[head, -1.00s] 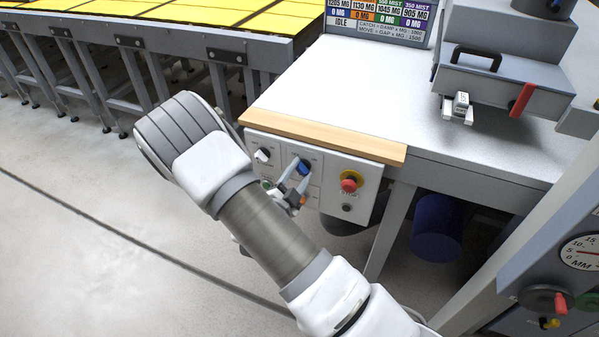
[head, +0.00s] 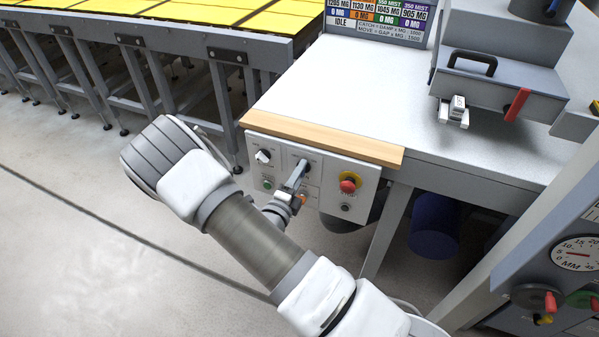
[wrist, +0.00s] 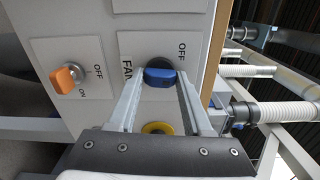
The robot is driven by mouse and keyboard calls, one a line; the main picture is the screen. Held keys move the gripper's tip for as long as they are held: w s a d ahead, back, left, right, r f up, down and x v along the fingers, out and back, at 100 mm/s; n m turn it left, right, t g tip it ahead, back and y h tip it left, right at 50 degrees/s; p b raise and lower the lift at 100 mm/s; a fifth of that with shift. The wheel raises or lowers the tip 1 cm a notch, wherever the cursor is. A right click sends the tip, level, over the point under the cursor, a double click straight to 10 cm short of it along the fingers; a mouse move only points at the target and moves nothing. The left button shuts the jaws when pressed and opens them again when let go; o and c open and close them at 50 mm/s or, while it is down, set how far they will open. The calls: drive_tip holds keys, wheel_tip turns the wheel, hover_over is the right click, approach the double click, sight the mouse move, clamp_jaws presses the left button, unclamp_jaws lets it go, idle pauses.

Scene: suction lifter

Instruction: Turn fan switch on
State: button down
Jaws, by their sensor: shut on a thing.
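The fan switch is a blue knob (wrist: 160,76) on a dark round base, beside the label FAN on the light panel. An OFF label stands above it in the wrist view; no ON label shows for it there. My gripper (wrist: 163,77) is shut on the knob, one finger on each side. In the head view my gripper (head: 299,172) reaches the control panel (head: 327,174) and mostly hides the knob. The knob's exact turn is hard to tell.
An orange switch (wrist: 68,76) with OFF and ON labels is beside the fan switch. A wooden edge (head: 320,137) runs above the panel.

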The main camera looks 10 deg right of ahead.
drive_tip(key=shift+m, duration=3.8)
drive_tip(key=shift+c, duration=1.8)
unclamp_jaws()
drive_tip(key=shift+s+a, duration=0.1)
drive_tip(key=v, duration=1.7)
